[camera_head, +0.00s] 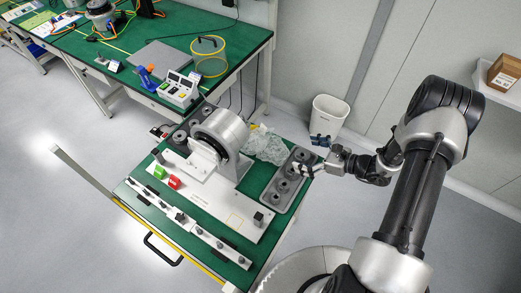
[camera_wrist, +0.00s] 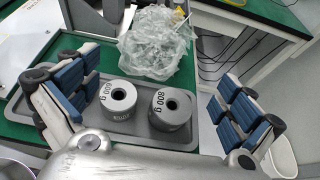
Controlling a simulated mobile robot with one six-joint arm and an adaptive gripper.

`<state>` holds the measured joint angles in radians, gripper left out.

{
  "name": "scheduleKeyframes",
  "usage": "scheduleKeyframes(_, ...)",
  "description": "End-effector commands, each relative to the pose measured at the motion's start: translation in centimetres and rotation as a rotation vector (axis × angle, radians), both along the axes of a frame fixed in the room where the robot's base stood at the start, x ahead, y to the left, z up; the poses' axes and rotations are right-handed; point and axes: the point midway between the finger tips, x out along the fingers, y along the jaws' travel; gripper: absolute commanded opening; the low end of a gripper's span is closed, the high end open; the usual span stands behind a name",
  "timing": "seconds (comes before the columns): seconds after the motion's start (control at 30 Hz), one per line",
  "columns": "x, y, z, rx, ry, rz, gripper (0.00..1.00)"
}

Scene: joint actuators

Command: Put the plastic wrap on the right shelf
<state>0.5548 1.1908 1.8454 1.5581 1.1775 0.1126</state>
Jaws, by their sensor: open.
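The plastic wrap (camera_head: 266,145) is a clear, crumpled heap on the green workbench, behind the grey weight tray and right of the silver motor housing. It also shows in the wrist view (camera_wrist: 155,43) at the top middle, beyond the weights. My gripper (camera_head: 318,155) is above the right edge of the bench, by the tray. In the wrist view its blue-padded fingers (camera_wrist: 155,100) are spread wide with nothing between them. The wrap is beyond the fingertips and untouched. A white shelf (camera_head: 503,97) is on the wall at the right and holds a cardboard box (camera_head: 504,73).
The grey tray (camera_wrist: 84,133) holds several round metal weights, two marked 600 g and 800 g (camera_wrist: 170,110). The motor housing (camera_head: 222,138) stands left of the wrap. A white bin (camera_head: 329,117) stands on the floor behind my gripper. A second green bench (camera_head: 135,40) is at the back left.

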Motion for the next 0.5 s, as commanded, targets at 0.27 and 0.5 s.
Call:
scheduleKeyframes(0.27, 2.5, 4.1, -2.2, 0.001, 0.002, 0.005, 1.00)
scheduleKeyframes(0.5, 4.9, 7.9, -4.1, 0.001, 0.001, 0.004, 1.00)
